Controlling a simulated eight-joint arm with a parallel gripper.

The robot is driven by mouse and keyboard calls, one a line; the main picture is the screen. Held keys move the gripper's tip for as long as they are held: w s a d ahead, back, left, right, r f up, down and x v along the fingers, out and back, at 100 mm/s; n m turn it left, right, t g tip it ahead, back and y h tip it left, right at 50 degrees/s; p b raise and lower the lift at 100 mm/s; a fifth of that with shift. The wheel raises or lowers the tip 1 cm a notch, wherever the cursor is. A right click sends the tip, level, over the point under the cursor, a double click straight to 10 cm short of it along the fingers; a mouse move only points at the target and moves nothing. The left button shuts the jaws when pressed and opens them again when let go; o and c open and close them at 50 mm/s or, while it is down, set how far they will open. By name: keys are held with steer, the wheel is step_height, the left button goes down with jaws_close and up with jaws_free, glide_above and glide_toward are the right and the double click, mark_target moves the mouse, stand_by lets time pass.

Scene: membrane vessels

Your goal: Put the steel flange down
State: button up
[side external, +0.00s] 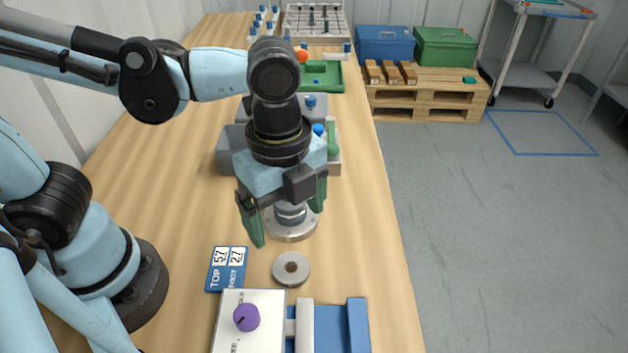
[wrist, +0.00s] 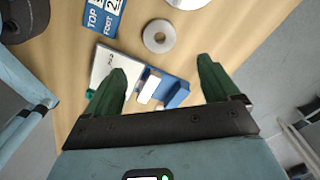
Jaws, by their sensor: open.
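The steel flange (side external: 291,225), a round metal disc with a raised neck, rests upright on the wooden bench. In the wrist view only part of a metal disc (wrist: 187,3) shows at the top edge. My gripper (side external: 288,223) is open, its two green fingers spread apart. In the wrist view nothing shows between the fingertips (wrist: 162,70) except bench and the fixture farther off. I cannot tell the exact gap between fingers and flange.
A grey ring (side external: 291,269) lies in front of the flange, beside a blue TOP/FOOT card (side external: 226,269). A white box with a purple knob (side external: 246,317) and a blue fixture (side external: 357,325) stand nearest. Grey bins (side external: 232,150) and a green tray (side external: 323,76) are behind.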

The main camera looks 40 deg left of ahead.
steer(key=w+a+r+n+t, duration=0.1)
steer(key=w+a+n+t, duration=0.2)
steer(key=a+n, duration=0.5)
steer(key=w+a+r+n+t, duration=0.1)
steer(key=w+a+n+t, duration=0.2)
steer(key=a+n, duration=0.5)
steer(key=n+t, duration=0.1)
steer(key=n, duration=0.2)
steer(key=shift+w+a+n, duration=0.2)
steer(key=shift+n, duration=0.1)
